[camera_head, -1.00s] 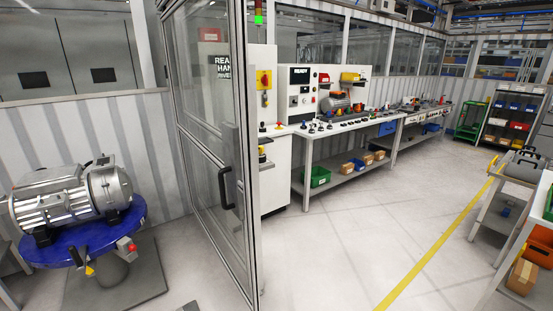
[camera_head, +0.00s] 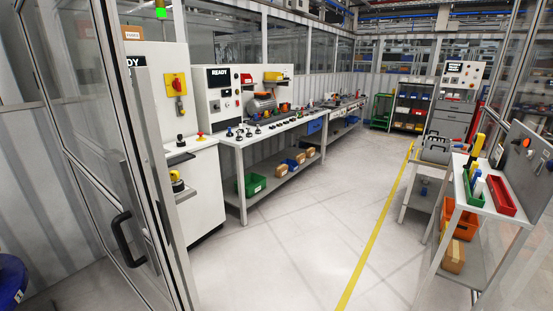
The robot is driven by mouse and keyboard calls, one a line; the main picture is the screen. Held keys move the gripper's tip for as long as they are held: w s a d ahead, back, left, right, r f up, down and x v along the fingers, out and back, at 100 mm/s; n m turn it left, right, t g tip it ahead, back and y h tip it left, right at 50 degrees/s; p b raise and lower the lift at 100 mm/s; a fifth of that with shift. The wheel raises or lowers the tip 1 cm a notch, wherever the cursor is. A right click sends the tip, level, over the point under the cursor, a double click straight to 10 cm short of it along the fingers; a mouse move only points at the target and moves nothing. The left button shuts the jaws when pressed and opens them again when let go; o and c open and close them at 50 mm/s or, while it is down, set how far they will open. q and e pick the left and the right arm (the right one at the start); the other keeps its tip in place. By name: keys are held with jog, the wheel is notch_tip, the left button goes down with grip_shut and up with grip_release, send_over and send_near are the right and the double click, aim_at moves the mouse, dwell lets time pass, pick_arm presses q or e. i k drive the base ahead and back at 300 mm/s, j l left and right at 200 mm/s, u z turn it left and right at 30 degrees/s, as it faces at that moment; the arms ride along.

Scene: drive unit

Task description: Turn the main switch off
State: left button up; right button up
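A red and yellow rotary switch (camera_head: 176,84), which looks like the main switch, is on the front of a tall white cabinet (camera_head: 150,75) left of centre. A small grey padlock-like part (camera_head: 180,107) hangs just below it. The switch is too small to read its position. Neither of my grippers shows in the head view.
A glass door (camera_head: 95,150) with a black handle (camera_head: 128,238) stands at the left, in front of part of the cabinet. A workbench (camera_head: 270,132) runs along the wall. A tool cart (camera_head: 480,200) stands at the right. The floor between is clear, with a yellow line (camera_head: 375,232).

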aim_at(176, 84)
jog(key=i+z, duration=0.7)
jog(key=i+l+u, duration=0.15)
jog(key=i, duration=0.75)
jog(key=i+u, duration=0.65)
jog(key=i, duration=0.25)
jog(key=i+u, duration=0.35)
jog(key=i, duration=0.2)
jog(key=i+l+u, duration=0.1)
jog(key=i+u, duration=0.2)
jog(key=i, duration=0.25)
jog(key=i+u, duration=0.45)
jog(key=i+l+u, duration=0.2)
jog(key=i+u, duration=0.2)
jog(key=i+l+u, duration=0.15)
jog(key=u, duration=0.3)
jog(key=i+l+u, duration=0.25)
jog(key=u, duration=0.2)
jog(key=i+l+u, duration=0.55)
jog(key=l, duration=0.25)
